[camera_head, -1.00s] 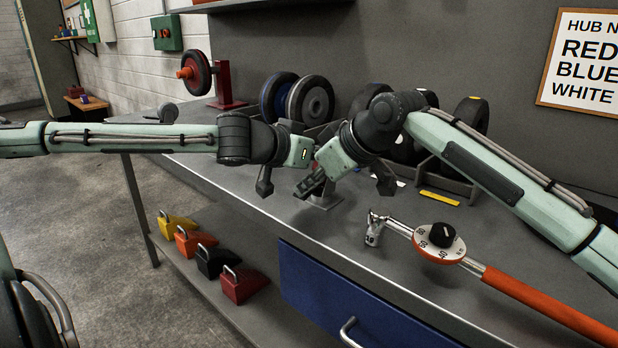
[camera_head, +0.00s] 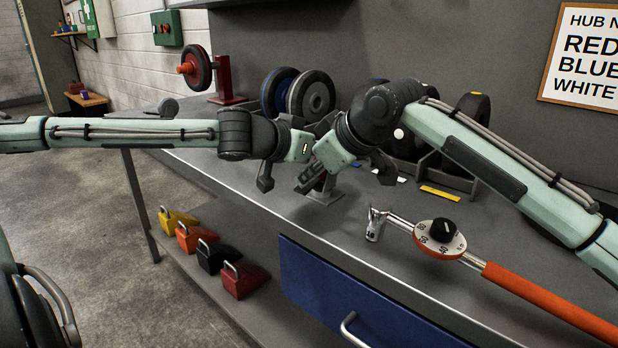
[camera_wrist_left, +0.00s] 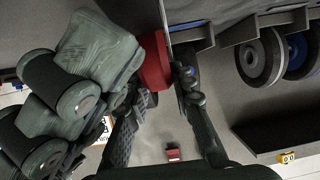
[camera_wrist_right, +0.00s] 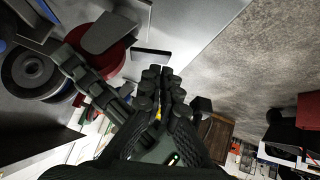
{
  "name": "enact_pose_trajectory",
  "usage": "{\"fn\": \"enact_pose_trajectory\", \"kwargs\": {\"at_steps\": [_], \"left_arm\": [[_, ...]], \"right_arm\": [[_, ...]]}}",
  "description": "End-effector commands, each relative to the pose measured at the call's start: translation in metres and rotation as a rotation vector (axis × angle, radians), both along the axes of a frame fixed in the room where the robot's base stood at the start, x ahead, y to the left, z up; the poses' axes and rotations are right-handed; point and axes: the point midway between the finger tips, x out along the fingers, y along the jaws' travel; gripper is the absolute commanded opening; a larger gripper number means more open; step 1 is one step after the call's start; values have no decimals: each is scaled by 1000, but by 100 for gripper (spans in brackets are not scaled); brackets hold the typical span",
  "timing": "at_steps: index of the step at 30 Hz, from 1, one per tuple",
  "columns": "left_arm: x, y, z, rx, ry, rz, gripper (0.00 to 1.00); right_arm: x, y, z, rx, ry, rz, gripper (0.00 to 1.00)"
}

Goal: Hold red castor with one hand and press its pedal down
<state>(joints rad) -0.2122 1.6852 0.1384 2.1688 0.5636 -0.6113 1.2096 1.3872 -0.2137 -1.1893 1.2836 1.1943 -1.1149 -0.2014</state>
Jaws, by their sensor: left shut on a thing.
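The red castor (camera_wrist_left: 154,62) shows in the left wrist view between the fingers of my left gripper (camera_wrist_left: 160,88), which is shut on it. In the right wrist view the castor's red wheel (camera_wrist_right: 112,55) lies at upper left, with a grey plate-like part (camera_wrist_right: 105,32) over it; I cannot tell if this is the pedal. My right gripper (camera_wrist_right: 160,76) has its fingertips together, beside the castor and apart from the red wheel. In the head view my right gripper (camera_head: 308,182) points down over the bench; the castor and left fingertips are mostly hidden behind my wrists.
A torque wrench (camera_head: 440,238) with an orange handle lies on the bench front right. Wheels (camera_head: 311,96) stand in racks behind my wrists. A red stand (camera_head: 224,82) holds a wheel at back left. Wedge chocks (camera_head: 243,279) sit on the lower shelf.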

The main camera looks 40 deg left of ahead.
Motion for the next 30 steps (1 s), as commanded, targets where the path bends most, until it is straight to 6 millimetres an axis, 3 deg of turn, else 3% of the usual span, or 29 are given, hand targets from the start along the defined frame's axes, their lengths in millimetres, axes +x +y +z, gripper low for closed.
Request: {"fn": "enact_pose_trajectory", "kwargs": {"at_steps": [8,14,18,26,30], "left_arm": [[-1,0,-2,2,4,-2,0],[-1,-1,-2,0,5,-2,0],[-1,-1,-2,1,5,-1,0],[-1,0,-2,0,4,0,0],[0,0,-2,0,4,0,0]], "right_arm": [[-2,3,6,13,-3,6,0],[-3,3,-9,12,-2,5,0],[3,2,-8,11,143,-5,0],[12,0,8,16,260,-1,0],[11,-16,23,21,269,1,0]]}}
